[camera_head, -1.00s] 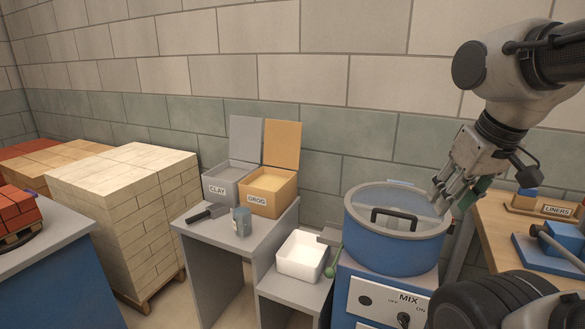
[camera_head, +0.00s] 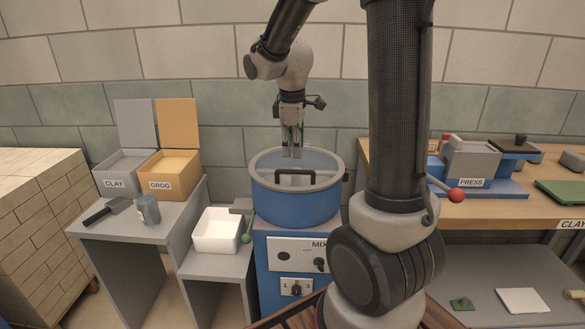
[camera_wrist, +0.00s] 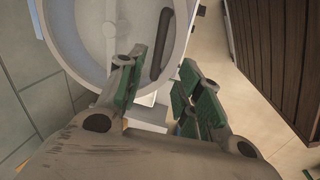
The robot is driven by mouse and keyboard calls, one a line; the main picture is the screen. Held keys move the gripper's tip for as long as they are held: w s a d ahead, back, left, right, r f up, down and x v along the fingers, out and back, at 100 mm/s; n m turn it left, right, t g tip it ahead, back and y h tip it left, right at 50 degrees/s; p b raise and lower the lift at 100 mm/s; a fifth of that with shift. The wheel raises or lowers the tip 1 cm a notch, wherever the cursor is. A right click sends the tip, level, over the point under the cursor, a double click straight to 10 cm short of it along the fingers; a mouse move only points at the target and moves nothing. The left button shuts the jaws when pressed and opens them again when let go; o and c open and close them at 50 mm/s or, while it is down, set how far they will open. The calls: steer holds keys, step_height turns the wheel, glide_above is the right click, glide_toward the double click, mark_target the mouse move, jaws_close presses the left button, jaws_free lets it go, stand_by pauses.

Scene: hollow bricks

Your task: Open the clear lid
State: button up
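The clear lid (camera_head: 322,160) lies flat and closed on the blue mixer drum (camera_head: 295,205). It has a dark bar handle (camera_head: 295,173) toward its front. My gripper (camera_head: 292,153) points down over the lid, behind the handle in the body camera view; whether it touches the lid is unclear. In the wrist view my gripper (camera_wrist: 158,85) has its green-padded fingers spread and empty. The handle (camera_wrist: 160,45) appears beyond the fingertips, roughly in line with the gap between them. Part of the lid (camera_wrist: 85,30) shows at upper left there.
A white bin (camera_head: 217,232) and a green-ended tool (camera_head: 246,238) are left of the mixer. Open CLAY (camera_head: 115,180) and GROG (camera_head: 167,180) boxes stand farther left. A press (camera_head: 472,165) with a red-knobbed lever is on the right bench. My arm blocks part of the view.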

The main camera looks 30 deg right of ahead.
mark_target(293, 171)
steer(key=shift+n, duration=0.6)
steer(key=f, duration=0.2)
steer(key=w+f, duration=0.1)
steer(key=f, duration=0.4)
steer(key=shift+w+d+f, duration=0.3)
steer(key=shift+d+f, duration=0.1)
steer(key=shift+c, duration=0.3)
jaws_close()
